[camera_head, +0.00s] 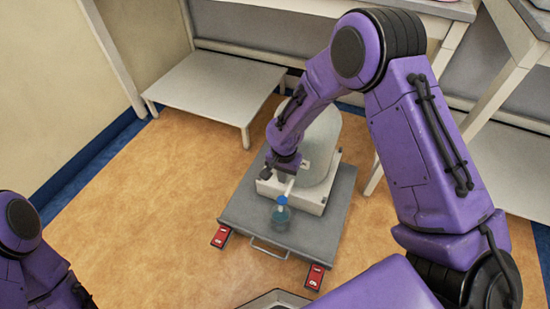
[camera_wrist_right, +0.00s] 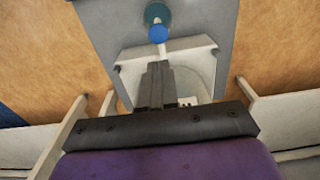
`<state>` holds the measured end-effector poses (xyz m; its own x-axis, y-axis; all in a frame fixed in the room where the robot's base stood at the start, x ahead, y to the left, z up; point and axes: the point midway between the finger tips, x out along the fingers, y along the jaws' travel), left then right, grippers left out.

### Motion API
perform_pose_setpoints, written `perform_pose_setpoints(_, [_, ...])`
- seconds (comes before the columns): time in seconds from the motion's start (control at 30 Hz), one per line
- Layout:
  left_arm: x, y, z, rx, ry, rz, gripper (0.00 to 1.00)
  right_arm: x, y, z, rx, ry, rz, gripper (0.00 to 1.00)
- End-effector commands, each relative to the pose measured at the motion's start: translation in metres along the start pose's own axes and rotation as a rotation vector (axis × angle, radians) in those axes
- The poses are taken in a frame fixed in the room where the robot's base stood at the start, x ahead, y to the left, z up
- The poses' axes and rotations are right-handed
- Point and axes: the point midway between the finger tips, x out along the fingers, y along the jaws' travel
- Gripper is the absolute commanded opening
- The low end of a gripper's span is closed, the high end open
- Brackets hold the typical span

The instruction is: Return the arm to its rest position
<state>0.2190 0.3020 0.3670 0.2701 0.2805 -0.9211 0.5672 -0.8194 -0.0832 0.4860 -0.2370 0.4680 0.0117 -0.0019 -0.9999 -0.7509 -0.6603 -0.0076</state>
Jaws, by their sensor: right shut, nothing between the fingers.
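My right arm is purple and reaches from the right over a grey platform (camera_head: 243,217) on the floor. Its gripper (camera_head: 283,171) points down over the white base of a machine with a rounded, pale dome (camera_head: 322,148). In the right wrist view the gripper's dark fingers (camera_wrist_right: 156,84) are together with nothing between them.
A low white table (camera_head: 215,84) stands behind on the left, against the wall. White benches (camera_head: 495,165) stand at the right and back. The platform has red-marked feet (camera_head: 221,236) and a front handle (camera_head: 268,248). The floor at left is clear.

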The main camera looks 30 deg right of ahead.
Motion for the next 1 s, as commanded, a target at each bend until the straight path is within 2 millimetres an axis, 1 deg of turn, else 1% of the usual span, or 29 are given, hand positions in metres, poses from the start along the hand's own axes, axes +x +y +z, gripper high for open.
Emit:
perform_pose_setpoints(0.17, [0.000,0.000,0.000,0.000,0.000,0.000,0.00,0.000,0.000,0.000,-0.001,0.000,0.000,0.00])
perform_pose_setpoints(0.23, [0.000,0.000,0.000,0.000,0.000,0.000,0.00,0.000,-0.002,-0.001,-0.028,0.003,-0.008,0.00])
perform_pose_setpoints(0.27, [0.000,0.000,0.000,0.000,0.000,0.000,0.00,0.000,-0.006,-0.002,-0.050,0.014,-0.031,0.00])
perform_pose_setpoints(0.3, [0.000,0.000,0.000,0.000,0.000,0.000,0.00,-0.001,-0.016,-0.006,-0.079,0.038,-0.083,0.00])
perform_pose_setpoints(0.4, [0.000,0.000,0.000,0.000,0.000,0.000,0.00,0.004,-0.031,-0.007,-0.149,0.127,-0.236,0.00])
perform_pose_setpoints(0.47, [0.000,0.000,0.000,0.000,0.000,0.000,0.00,0.014,-0.027,-0.002,-0.180,0.197,-0.307,0.00])
perform_pose_setpoints(0.57, [0.000,0.000,0.000,0.000,0.000,0.000,0.00,0.039,0.005,0.012,-0.210,0.318,-0.345,0.00])
perform_pose_setpoints(0.6, [0.000,0.000,0.000,0.000,0.000,0.000,0.00,0.048,0.023,0.018,-0.216,0.365,-0.335,0.00])
perform_pose_setpoints(0.67, [0.000,0.000,0.000,0.000,0.000,0.000,0.00,0.060,0.056,0.029,-0.225,0.426,-0.299,0.00])
perform_pose_setpoints(0.7, [0.000,0.000,0.000,0.000,0.000,0.000,0.00,0.066,0.080,0.038,-0.231,0.460,-0.265,0.00])
perform_pose_setpoints(0.77, [0.000,0.000,0.000,0.000,0.000,0.000,0.00,0.073,0.115,0.052,-0.237,0.496,-0.206,0.00])
perform_pose_setpoints(0.8, [0.000,0.000,0.000,0.000,0.000,0.000,0.00,0.075,0.136,0.060,-0.241,0.509,-0.168,0.00])
perform_pose_setpoints(0.87, [0.000,0.000,0.000,0.000,0.000,0.000,0.00,0.079,0.165,0.074,-0.242,0.512,-0.114,0.00])
perform_pose_setpoints(0.9, [0.000,0.000,0.000,0.000,0.000,0.000,0.00,0.081,0.183,0.084,-0.240,0.504,-0.080,0.00])
perform_pose_setpoints(0.97, [0.000,0.000,0.000,0.000,0.000,0.000,0.00,0.085,0.208,0.101,-0.240,0.471,-0.032,0.00])
perform_pose_setpoints(1.0, [0.000,0.000,0.000,0.000,0.000,0.000,0.00,0.088,0.224,0.113,-0.247,0.438,0.000,0.00])
